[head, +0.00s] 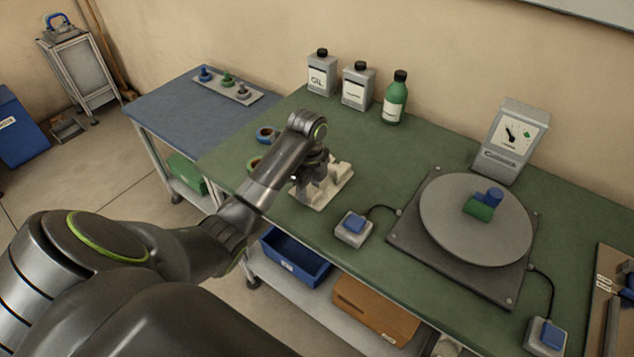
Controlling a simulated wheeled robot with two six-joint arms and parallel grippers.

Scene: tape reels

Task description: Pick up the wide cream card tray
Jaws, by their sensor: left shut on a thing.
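The cream tray (339,184) is on or just over the green table, left of the grey switch box with the blue button. It is pale and has raised parts on top. My left gripper (309,184) is over its left part and shut on it. My left wrist hides much of the tray's far side and the fingertips. I cannot tell whether the tray touches the table. My right gripper is not in view.
A round grey turntable (450,225) carries a blue and a green piece. A switch box (353,229) stands close to the tray. Two cans and a green bottle (395,98) stand along the back.

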